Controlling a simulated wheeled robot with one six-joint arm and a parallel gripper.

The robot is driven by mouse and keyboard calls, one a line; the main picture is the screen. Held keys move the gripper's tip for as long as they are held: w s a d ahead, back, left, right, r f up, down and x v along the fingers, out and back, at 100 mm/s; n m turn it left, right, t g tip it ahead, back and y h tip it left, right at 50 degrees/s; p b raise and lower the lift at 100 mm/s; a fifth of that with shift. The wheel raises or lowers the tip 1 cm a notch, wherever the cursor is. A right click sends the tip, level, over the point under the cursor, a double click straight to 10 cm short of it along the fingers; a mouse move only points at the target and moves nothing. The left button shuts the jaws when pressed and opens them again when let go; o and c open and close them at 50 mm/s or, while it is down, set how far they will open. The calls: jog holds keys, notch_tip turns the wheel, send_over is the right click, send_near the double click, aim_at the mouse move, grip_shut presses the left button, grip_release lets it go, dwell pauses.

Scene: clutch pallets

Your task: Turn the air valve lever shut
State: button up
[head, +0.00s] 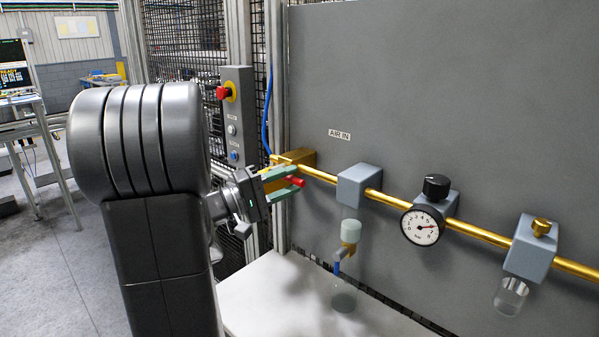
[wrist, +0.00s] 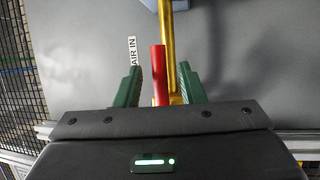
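The red air valve lever (head: 293,181) sits at the left end of the brass pipe, by the brass valve body (head: 297,157). My gripper (head: 282,182) is at the lever, with its green fingers around it. In the wrist view, the lever (wrist: 158,76) stands between the two fingers of my gripper (wrist: 159,68), with a gap on each side. The fingers are open and do not seem to touch it. The lever's lower end is hidden behind my gripper's body in the wrist view.
The brass pipe (head: 325,177) runs right along the grey panel (head: 450,80). It carries grey blocks, a pressure gauge (head: 422,225) and a clear bowl (head: 510,297). A control box with a red button (head: 222,93) stands left of the valve. A pale bench top (head: 270,290) lies below.

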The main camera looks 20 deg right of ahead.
aim_at(289, 181)
jog(key=shift+d+r+p, duration=0.15)
jog(key=shift+d+p, duration=0.05)
jog(key=shift+d, duration=0.6)
jog(key=shift+d+r+p, duration=0.15)
jog(key=shift+d, duration=0.65)
jog(key=shift+c, duration=0.3)
grip_shut()
